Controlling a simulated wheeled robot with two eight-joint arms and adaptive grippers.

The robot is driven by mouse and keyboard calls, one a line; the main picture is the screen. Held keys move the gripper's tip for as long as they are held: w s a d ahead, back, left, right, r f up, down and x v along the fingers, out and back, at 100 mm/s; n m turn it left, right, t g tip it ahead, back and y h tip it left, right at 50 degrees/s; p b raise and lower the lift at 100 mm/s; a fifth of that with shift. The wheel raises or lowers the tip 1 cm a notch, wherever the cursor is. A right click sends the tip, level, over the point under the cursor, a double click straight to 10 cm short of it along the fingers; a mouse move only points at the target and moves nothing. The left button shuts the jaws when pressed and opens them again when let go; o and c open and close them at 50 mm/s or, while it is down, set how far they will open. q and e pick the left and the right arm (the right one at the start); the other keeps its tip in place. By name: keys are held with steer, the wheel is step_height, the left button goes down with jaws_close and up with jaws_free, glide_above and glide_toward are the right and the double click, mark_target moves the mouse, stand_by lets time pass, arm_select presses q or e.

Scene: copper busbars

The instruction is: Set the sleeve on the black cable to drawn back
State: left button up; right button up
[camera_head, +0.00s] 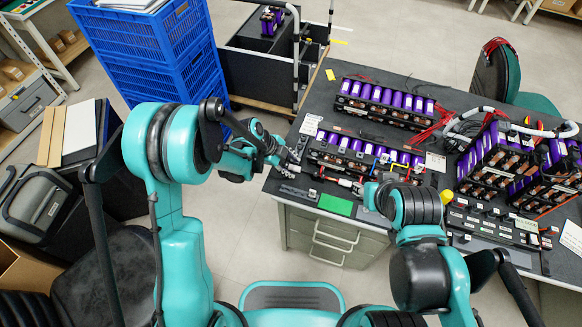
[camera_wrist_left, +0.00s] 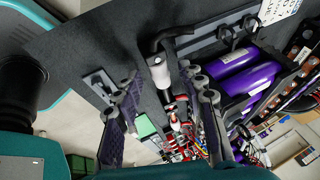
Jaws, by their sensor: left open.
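The black cable (camera_wrist_left: 166,40) shows in the left wrist view, bent near the dark table. A pale grey-white cylinder on its end (camera_wrist_left: 159,72) looks like the sleeve. Red and black parts lie just beyond it. In the head view a small white and red piece (camera_head: 345,183) lies between my two grippers; its details are too small to tell. My left gripper (camera_head: 291,165) is open at the table's near left edge. Its fingers stand on either side of the cylinder in the wrist view (camera_wrist_left: 160,80), apart from it. My right gripper (camera_head: 364,188) is by the white and red piece, its fingers mostly hidden.
Purple battery modules (camera_head: 376,156) stand close behind the grippers, with more modules and loose cables at the right. A green pad (camera_head: 336,205) lies at the near edge of the table (camera_head: 286,186). Blue crates (camera_head: 150,50) stand at the left.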

mark_target(308, 172)
arm_select(q)
steer(key=shift+d+f, duration=0.1)
steer(key=shift+f, duration=0.05)
jaws_close()
steer(key=d, duration=0.1)
steer(key=s+d, duration=0.1)
steer(key=d, duration=0.2)
steer(key=shift+s+d, duration=0.3)
steer(key=shift+d, duration=0.1)
jaws_free()
